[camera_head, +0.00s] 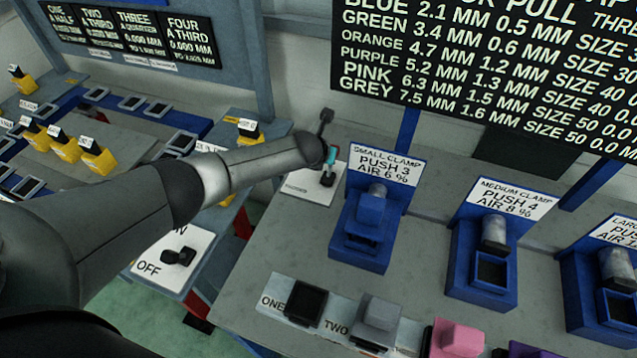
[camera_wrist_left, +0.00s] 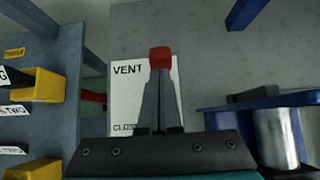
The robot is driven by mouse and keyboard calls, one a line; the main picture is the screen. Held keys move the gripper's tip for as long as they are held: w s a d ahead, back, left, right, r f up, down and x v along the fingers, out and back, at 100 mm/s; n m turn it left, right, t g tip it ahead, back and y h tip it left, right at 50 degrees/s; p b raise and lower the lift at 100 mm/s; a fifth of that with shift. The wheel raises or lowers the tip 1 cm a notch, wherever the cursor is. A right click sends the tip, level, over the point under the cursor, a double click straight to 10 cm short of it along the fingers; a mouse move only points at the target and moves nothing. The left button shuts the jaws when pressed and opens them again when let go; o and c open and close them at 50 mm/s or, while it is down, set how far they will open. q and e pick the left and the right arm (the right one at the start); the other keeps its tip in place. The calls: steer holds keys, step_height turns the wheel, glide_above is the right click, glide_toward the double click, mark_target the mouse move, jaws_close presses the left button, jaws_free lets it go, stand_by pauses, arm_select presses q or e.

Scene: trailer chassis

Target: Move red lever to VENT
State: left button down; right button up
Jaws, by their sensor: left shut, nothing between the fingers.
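The red lever's knob (camera_wrist_left: 160,57) shows in the left wrist view, in front of the upper part of a white plate (camera_wrist_left: 122,92). The plate reads VENT at its top and a partly covered word starting "CLOS" lower down. My left gripper (camera_wrist_left: 159,76) is shut and empty, its fingertips right at the knob; I cannot tell whether they touch. In the head view my left gripper (camera_head: 328,178) points down over the white plate (camera_head: 308,191), and the red knob cannot be made out there. The lever's shaft is hidden behind the fingers. My right gripper is not in view.
A blue small-clamp station (camera_head: 363,225) stands right of the plate, with more clamp stations further right. A row of buttons (camera_head: 375,320) lies along the front. An ON/OFF switch (camera_head: 178,257) and yellow blocks (camera_head: 98,157) are at left.

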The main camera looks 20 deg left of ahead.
arm_select(q)
steer(key=shift+w+b, duration=0.4)
steer(key=shift+w, duration=0.45)
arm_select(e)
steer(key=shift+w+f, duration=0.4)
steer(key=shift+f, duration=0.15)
arm_select(q)
steer(key=shift+w+r, duration=0.2)
steer(key=shift+r, duration=0.05)
steer(key=shift+r, duration=0.1)
steer(key=shift+s+r+p, duration=0.2)
steer(key=shift+p, duration=0.4)
steer(key=s+r+p, duration=0.5)
steer(key=s+r, duration=0.1)
steer(key=r, duration=0.4)
steer(key=shift+r, duration=0.3)
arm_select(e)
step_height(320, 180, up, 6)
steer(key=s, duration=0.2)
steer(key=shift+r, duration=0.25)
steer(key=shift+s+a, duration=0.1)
